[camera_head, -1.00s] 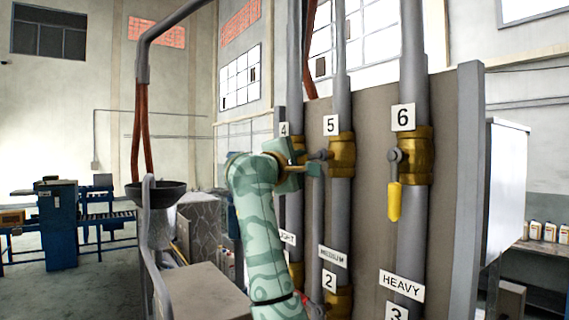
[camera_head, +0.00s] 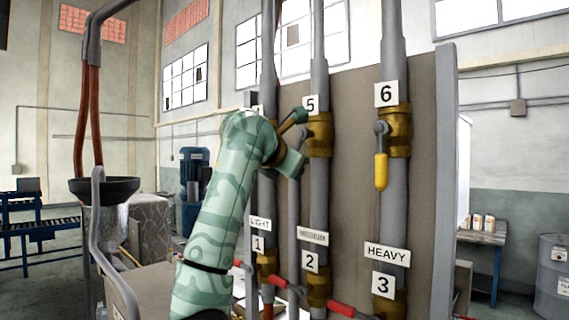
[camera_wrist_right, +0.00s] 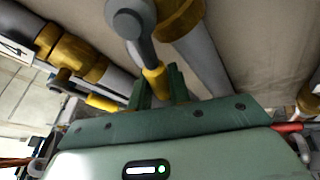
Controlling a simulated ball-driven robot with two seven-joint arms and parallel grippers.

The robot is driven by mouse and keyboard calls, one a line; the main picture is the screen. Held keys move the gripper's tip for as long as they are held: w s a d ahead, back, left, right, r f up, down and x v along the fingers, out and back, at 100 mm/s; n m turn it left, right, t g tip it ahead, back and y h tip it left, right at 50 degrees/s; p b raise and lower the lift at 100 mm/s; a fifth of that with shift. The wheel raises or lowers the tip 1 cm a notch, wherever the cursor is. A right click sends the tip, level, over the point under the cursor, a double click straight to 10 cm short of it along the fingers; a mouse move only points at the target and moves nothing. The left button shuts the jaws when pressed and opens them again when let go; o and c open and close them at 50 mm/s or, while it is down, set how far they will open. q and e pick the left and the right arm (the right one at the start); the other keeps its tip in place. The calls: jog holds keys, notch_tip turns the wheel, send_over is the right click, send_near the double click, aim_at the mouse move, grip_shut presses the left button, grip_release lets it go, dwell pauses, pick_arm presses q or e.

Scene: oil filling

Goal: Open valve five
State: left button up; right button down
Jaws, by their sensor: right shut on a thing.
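Valve five is the brass valve (camera_head: 320,135) on the middle pipe, under the label 5 (camera_head: 310,104). My right gripper (camera_head: 292,140) is at its left side and hides its lever in the head view. In the right wrist view, the valve's grey pivot (camera_wrist_right: 130,17) is at the top and its yellow handle (camera_wrist_right: 155,82) runs down between the fingers of my right gripper (camera_wrist_right: 159,86). The fingers are shut on the handle. My left gripper is not in view.
Valve six (camera_head: 397,130) is to the right, its yellow handle (camera_head: 381,172) hanging down. Lower valves 1, 2 and 3 have red handles (camera_head: 341,308). A dark funnel (camera_head: 104,188) stands at left. In the wrist view another yellow-handled valve (camera_wrist_right: 72,54) is close at left.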

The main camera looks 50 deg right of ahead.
jog(key=shift+s+a+f+n+g+y, duration=0.1)
jog(key=shift+s+f+n+g+y, duration=0.1)
jog(key=shift+s+n+g, duration=0.55)
jog(key=shift+s+a+f+n+g+y, duration=0.15)
jog(key=shift+s+n+g, duration=0.3)
jog(key=shift+s+n, duration=0.5)
jog(key=shift+r, duration=0.1)
jog(key=c, duration=1.3)
grip_release()
jog(key=b+v, duration=0.3)
jog(key=v, duration=1.3)
jog(key=shift+r, duration=0.2)
jog(key=shift+w, duration=0.1)
